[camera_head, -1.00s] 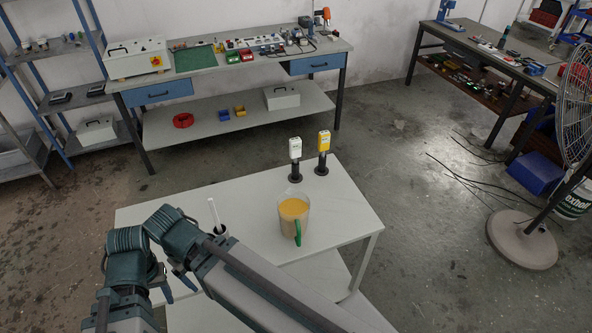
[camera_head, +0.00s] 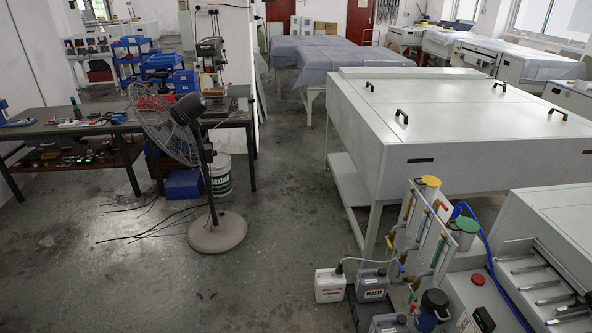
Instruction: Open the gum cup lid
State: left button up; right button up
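Two lidded cups stand on the plumbing side of a machine at the lower right. One has a yellow lid (camera_head: 431,181); the other, nearer and to its right, has a green lid (camera_head: 466,224). Both lids look shut. I cannot read any label to tell which is the gum cup. Neither of my grippers is in view, and no part of my arms shows.
A white jug (camera_head: 330,285) and a grey jug marked WASTE (camera_head: 372,285) stand below the pipes. A large grey machine (camera_head: 470,130) stands behind. A pedestal fan (camera_head: 195,130) stands at left. Open floor (camera_head: 290,215) lies in the middle.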

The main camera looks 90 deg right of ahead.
aim_at(430, 180)
jog(key=z, duration=3.75)
jog(key=i+z, duration=0.1)
jog(key=i, duration=0.4)
jog(key=i+j+z, duration=0.1)
jog(key=i, duration=0.35)
jog(key=i+j+z, duration=0.15)
jog(key=i, duration=0.35)
jog(key=i+j+z, duration=0.1)
jog(key=i+j, duration=0.15)
jog(key=i, duration=0.2)
